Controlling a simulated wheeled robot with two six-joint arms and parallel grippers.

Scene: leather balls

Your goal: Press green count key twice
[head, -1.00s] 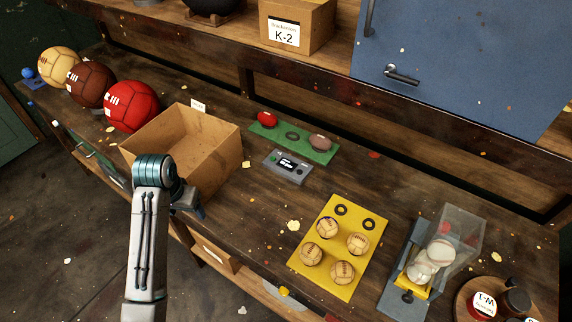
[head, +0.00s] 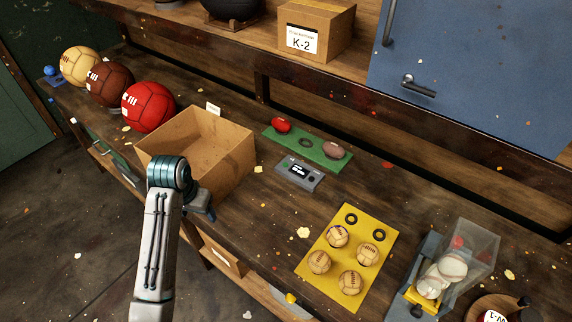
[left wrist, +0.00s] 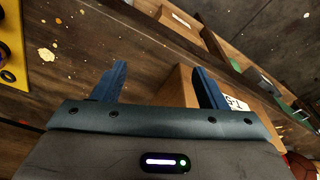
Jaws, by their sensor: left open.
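A small grey counter device (head: 300,173) with a dark display lies on the bench, right of the open cardboard box and in front of the green ball board. The right gripper is not in view.
The cardboard box (head: 235,160) stands close to the left gripper. A green board (head: 307,143) holds two balls. A yellow board (head: 325,280) holds several balls. A clear-walled dispenser (head: 478,240) stands at right. Large balls line the left. Bench around the counter is mostly clear.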

